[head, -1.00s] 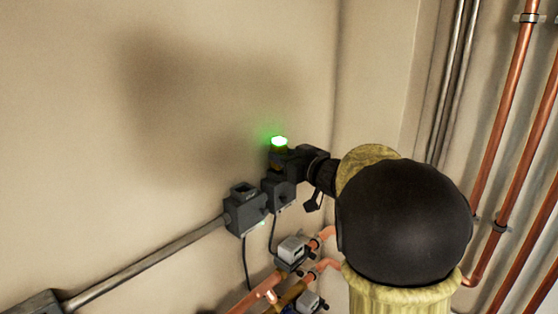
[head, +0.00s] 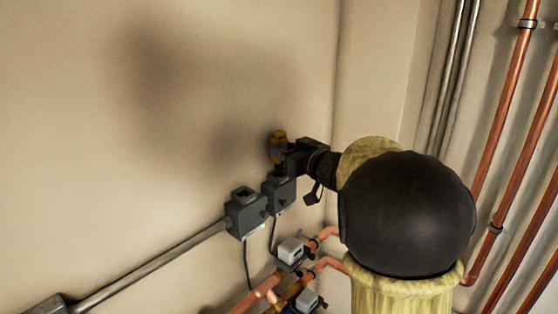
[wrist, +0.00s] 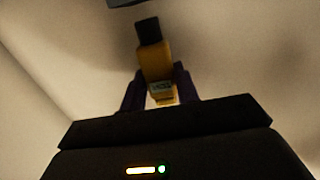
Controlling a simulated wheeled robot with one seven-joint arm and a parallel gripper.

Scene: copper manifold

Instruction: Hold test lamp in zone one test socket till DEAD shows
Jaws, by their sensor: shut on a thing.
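The test lamp (head: 278,141) is a small yellow body, now unlit. My gripper (head: 278,156) is shut on it, just above the right-hand dark grey socket box (head: 279,192) on the wall. In the wrist view the lamp (wrist: 155,64) stands between the dark fingers of my gripper (wrist: 160,88), its black end pointing away and clear of anything. A small greenish display (wrist: 161,87) on the lamp is too blurred to read. A second socket box (head: 245,214) sits to the left with a small green light low on it. Zone markings are not readable.
Grey conduit (head: 150,265) runs down left from the boxes. Below them are copper pipes with grey-white actuator heads (head: 291,250). Vertical copper pipes (head: 510,120) line the right wall. The wall above and left of the boxes is bare.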

